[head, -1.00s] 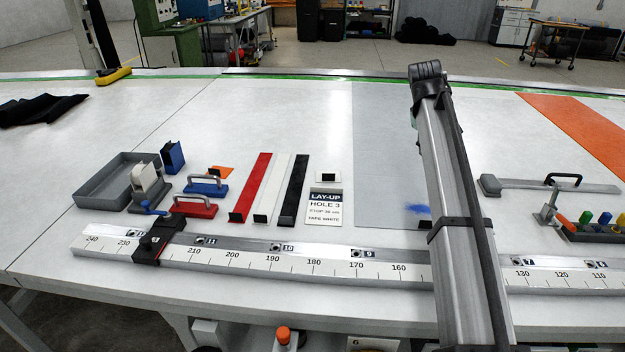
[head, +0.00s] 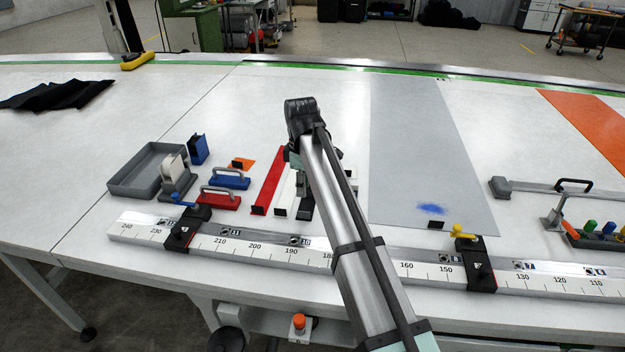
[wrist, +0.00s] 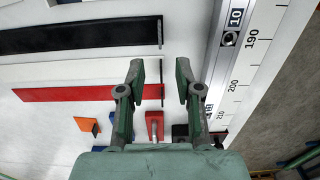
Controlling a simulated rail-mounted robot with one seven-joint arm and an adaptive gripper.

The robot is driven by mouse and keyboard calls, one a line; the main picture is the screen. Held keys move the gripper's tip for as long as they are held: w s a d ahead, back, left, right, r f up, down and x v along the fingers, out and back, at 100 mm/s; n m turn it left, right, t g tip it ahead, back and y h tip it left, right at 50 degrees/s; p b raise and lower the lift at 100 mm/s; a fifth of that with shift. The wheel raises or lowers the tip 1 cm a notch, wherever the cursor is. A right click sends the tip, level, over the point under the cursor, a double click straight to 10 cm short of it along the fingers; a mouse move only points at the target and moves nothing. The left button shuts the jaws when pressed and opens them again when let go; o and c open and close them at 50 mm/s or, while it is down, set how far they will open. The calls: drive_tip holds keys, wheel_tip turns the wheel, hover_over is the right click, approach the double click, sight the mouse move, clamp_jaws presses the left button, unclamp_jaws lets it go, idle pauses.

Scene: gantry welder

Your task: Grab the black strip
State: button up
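The black strip (wrist: 80,36) lies flat on the table with a small upright tab at its near end. In the head view my arm covers most of it, and its near end (head: 305,211) shows. A white strip (wrist: 75,72) and a red strip (wrist: 85,93) lie parallel beside it; they also show in the head view, white (head: 284,195) and red (head: 269,180). My gripper (wrist: 160,74) is open and empty, above the near ends of the white and red strips in the picture. The black strip's end lies beyond its fingertips. Its height cannot be told.
A ruler rail (head: 270,250) with black clamps runs along the near edge. Blue (head: 230,179) and red (head: 220,200) handled blocks, a grey stand and a grey tray (head: 130,186) stand left of the strips. A grey sheet (head: 420,150) lies right.

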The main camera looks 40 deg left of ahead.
sight(304, 212)
drive_tip(key=shift+f+p, duration=1.8)
drive_tip(key=shift+f, duration=3.65)
clamp_jaws()
